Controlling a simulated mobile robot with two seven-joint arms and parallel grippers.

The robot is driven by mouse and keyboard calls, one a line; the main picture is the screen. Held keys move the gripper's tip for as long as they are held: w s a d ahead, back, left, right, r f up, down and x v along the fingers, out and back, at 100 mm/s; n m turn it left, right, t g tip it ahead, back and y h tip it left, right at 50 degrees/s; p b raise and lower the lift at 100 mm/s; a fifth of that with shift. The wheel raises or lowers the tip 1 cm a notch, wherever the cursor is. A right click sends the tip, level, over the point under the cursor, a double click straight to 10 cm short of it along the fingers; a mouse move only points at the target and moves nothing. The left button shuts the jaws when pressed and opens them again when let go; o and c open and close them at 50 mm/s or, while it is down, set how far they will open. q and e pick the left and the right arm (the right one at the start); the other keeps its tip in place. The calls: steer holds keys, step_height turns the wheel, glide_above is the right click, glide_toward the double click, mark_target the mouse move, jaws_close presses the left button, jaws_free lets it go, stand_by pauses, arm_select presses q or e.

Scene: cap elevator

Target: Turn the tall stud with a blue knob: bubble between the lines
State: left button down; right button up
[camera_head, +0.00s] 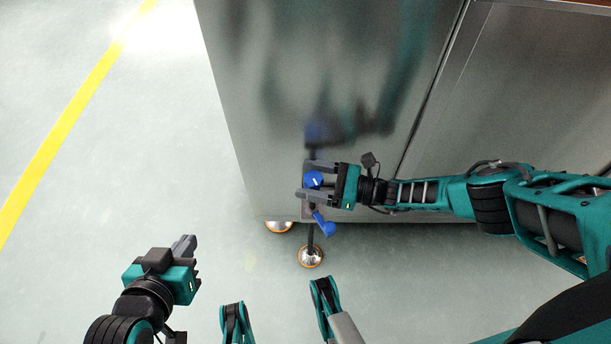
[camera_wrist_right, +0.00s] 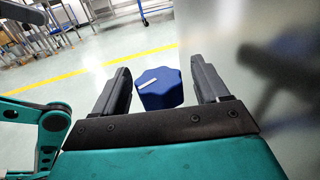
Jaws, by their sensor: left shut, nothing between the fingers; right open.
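The blue knob (camera_head: 313,180) sits at the lower front of the steel cabinet, and a white mark shows on its top. The stud below it is mostly hidden; a dark rod ends in a round metal foot (camera_head: 310,256) on the floor. My right gripper (camera_head: 309,180) is open with its fingers on either side of the knob. In the right wrist view the lobed knob (camera_wrist_right: 160,92) lies between the open fingers (camera_wrist_right: 163,88), with gaps visible on both sides. My left gripper (camera_head: 190,248) is shut and empty, over the floor at lower left. I cannot see the bubble.
The large steel cabinet (camera_head: 300,70) fills the top and right. A second blue part (camera_head: 325,226) sticks out just below the knob. Another foot (camera_head: 278,227) stands at the cabinet's bottom edge. The floor (camera_head: 120,150) at left is clear, with a yellow line (camera_head: 60,128).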

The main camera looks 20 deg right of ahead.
steer(key=v, duration=1.1)
steer(key=shift+d, duration=0.15)
